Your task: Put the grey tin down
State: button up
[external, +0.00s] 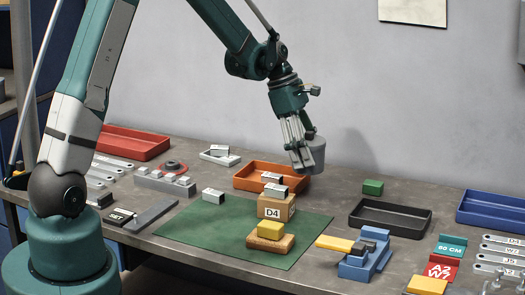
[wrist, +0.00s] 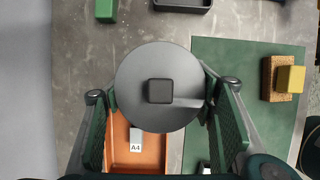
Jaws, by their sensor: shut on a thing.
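The grey tin (external: 316,157) is held in the air above the back part of the table, clear of the surface. My gripper (external: 303,160) is shut on it. In the wrist view the tin's round lid (wrist: 158,112) with a dark square knob faces the camera. My gripper's two green-padded fingers (wrist: 165,115) stand on either side of the tin. The tin hides part of the table and of the orange tray below it.
An orange tray (external: 244,183) holds a small A4 block (wrist: 136,140). A green mat (external: 195,230) bears a D4 box (external: 272,208) and a yellow block (external: 271,229) on a cork block (external: 268,243). A green block (external: 373,187) and black tray (external: 390,228) stand right. Bare table lies between orange tray and green block.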

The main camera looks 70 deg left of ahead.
jog(key=s+a, duration=2.1)
jog(key=s, duration=0.5)
jog(key=shift+a+r, duration=0.2)
jog(key=shift+a, duration=0.1)
jog(key=shift+b, duration=0.3)
jog(key=shift+f, duration=3.1)
jog(key=shift+f, duration=0.1)
jog(key=shift+f+b, duration=0.35)
jog(key=shift+f, duration=1.45)
jog(key=shift+f, duration=0.2)
jog(key=o, duration=1.2)
